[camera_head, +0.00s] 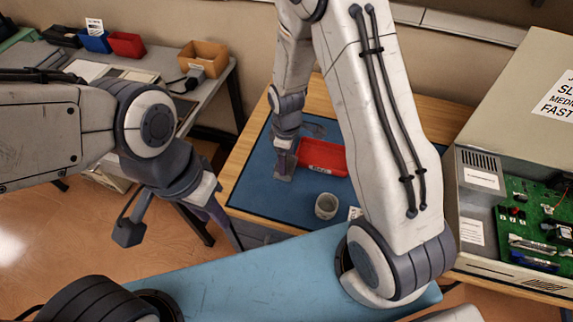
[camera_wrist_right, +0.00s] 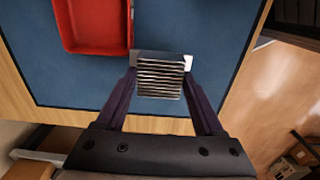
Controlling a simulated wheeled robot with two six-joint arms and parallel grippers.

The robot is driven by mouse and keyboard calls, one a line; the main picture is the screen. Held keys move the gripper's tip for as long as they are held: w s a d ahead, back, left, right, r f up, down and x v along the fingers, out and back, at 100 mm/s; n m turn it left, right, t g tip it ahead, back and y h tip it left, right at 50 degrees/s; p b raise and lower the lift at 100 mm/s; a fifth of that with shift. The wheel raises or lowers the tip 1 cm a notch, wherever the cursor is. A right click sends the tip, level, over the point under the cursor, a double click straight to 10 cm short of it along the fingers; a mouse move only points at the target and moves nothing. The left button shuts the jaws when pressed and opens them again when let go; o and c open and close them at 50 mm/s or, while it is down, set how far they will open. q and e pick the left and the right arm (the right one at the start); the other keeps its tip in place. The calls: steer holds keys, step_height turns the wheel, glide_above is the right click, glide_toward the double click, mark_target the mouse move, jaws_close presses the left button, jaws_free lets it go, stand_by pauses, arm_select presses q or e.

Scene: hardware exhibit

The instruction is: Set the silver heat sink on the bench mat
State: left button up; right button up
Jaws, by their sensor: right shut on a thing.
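The silver heat sink (camera_wrist_right: 160,76), a finned block with a flat bright plate, is between the two dark fingers of my right gripper (camera_wrist_right: 160,84) in the right wrist view. The gripper is shut on it. In the head view my right gripper (camera_head: 285,163) is over the blue bench mat (camera_head: 257,178), left of the red tray. The mat also shows in the right wrist view (camera_wrist_right: 205,30). I cannot tell whether the heat sink touches the mat. My left gripper (camera_head: 190,232) hangs off to the left of the table, away from the mat; its opening is unclear.
A red tray (camera_head: 322,172) lies on the mat, close beside the heat sink. A grey cup (camera_head: 326,206) stands in front of the tray. An open case with a green circuit board (camera_head: 530,215) is at the right. A side bench (camera_head: 140,58) holds small bins.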

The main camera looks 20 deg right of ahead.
step_height(320, 180, down, 4)
steer(key=shift+a+r+p, duration=0.1)
steer(key=shift+r+p, duration=0.05)
steer(key=shift+p, duration=0.25)
steer(key=shift+f, duration=0.2)
